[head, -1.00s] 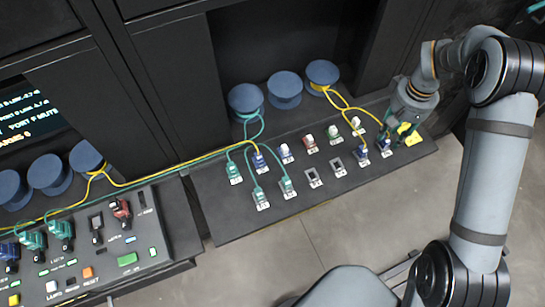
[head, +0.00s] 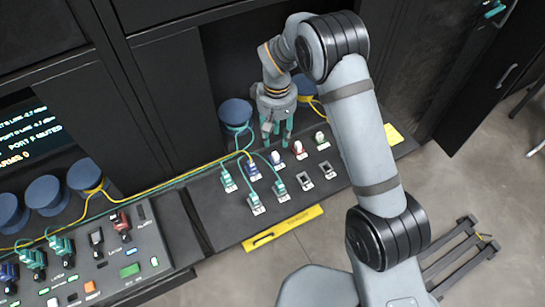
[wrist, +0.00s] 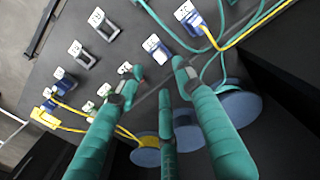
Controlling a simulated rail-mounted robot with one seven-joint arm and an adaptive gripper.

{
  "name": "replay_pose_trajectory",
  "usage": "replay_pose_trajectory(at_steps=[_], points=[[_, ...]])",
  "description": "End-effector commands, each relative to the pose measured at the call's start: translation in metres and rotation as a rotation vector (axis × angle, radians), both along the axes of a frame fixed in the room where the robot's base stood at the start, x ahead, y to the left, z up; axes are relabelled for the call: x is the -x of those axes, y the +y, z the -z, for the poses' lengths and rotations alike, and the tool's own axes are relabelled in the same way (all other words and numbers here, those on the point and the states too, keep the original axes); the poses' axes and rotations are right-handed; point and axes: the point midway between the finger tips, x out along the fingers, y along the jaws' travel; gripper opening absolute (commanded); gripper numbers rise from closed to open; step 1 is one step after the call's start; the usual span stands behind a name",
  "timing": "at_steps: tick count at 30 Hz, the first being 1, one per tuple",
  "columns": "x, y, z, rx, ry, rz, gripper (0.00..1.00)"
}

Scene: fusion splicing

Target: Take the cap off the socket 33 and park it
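A panel shelf (head: 215,215) carries two rows of labelled sockets. In the back row a blue socket with a white cap (head: 277,157) stands right of a blue socket with a yellow cable (head: 252,168). A red socket with a white cap (head: 299,150) and a green one with a white cap (head: 321,139) follow to the right. My gripper (head: 277,136) is open and empty, above and behind the blue white-capped socket. In the wrist view my gripper (wrist: 158,80) has spread green fingers near that blue socket (wrist: 157,50). The label numbers are too small to read surely, so I cannot tell which is 33.
Two empty grey sockets (head: 315,175) sit in the front row beside green-cabled connectors (head: 253,203). Blue spools (head: 235,112) stand behind. A yellow pad (head: 393,134) lies at the shelf's right end. My arm hides part of the right side.

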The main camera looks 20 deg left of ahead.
Motion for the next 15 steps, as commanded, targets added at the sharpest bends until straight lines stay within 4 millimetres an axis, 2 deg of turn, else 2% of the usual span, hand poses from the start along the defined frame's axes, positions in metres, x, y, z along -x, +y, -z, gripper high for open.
replay_pose_trajectory(at_steps=[8, 15], points=[[0.0, 0.0, 0.01, 0.001, 0.001, -0.001, 0.36], [0.001, 0.0, 0.037, 0.001, 0.001, 0.0, 0.36]])
